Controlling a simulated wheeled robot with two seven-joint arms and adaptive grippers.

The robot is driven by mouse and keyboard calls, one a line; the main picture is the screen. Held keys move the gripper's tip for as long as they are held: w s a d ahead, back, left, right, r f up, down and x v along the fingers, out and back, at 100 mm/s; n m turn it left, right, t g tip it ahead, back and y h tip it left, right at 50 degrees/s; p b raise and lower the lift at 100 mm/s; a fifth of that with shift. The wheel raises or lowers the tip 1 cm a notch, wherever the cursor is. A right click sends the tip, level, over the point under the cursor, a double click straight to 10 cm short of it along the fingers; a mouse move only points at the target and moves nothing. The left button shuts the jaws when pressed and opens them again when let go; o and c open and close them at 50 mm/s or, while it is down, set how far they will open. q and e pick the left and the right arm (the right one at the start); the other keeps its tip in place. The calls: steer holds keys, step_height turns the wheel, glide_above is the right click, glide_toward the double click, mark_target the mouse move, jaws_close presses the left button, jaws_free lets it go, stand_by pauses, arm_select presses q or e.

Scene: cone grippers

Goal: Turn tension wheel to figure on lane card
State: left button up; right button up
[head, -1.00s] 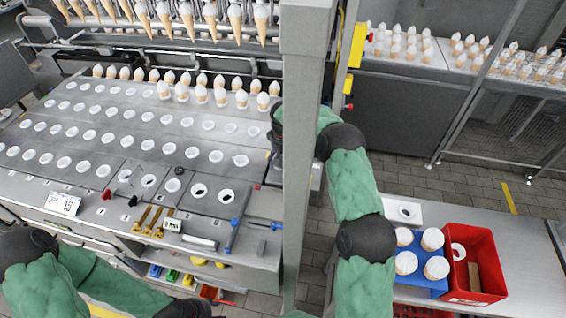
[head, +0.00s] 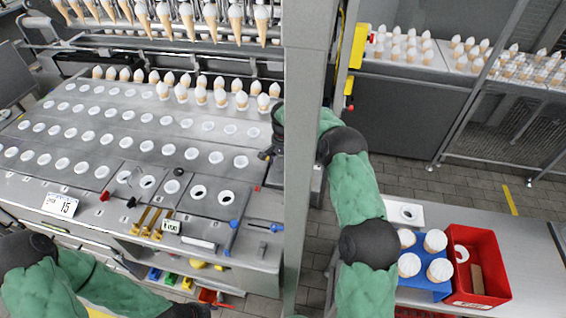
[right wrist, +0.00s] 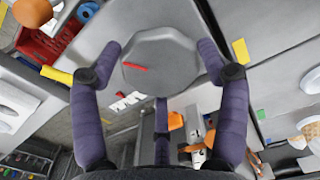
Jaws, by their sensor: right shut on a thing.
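The tension wheel (right wrist: 165,55) is a grey, many-sided knob with a red pointer mark toward its left side in the right wrist view. My right gripper (right wrist: 158,62) has its purple fingers on either side of the knob, shut on it. In the head view my right gripper (head: 275,140) is partly hidden by the grey post, and the wheel cannot be made out there. The lane card (head: 62,205) is white and reads 15, on the front left of the machine. My left gripper (head: 187,309) is dark and cut by the bottom edge; its jaws cannot be made out.
The machine top (head: 110,165) holds rows of white-rimmed holes, with several cones at the back. A grey post (head: 305,170) stands beside my right arm. A blue holder (head: 427,289) with white-topped items and a red bin (head: 481,243) stand on the right table.

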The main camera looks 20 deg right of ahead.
steer(key=shift+w+d+r, duration=0.2)
steer(key=shift+w+r, duration=0.15)
steer(key=o, duration=0.9)
steer(key=shift+c, duration=0.2)
steer(key=shift+o, duration=1.4)
steer(key=shift+f, duration=0.25)
step_height(320, 180, up, 12)
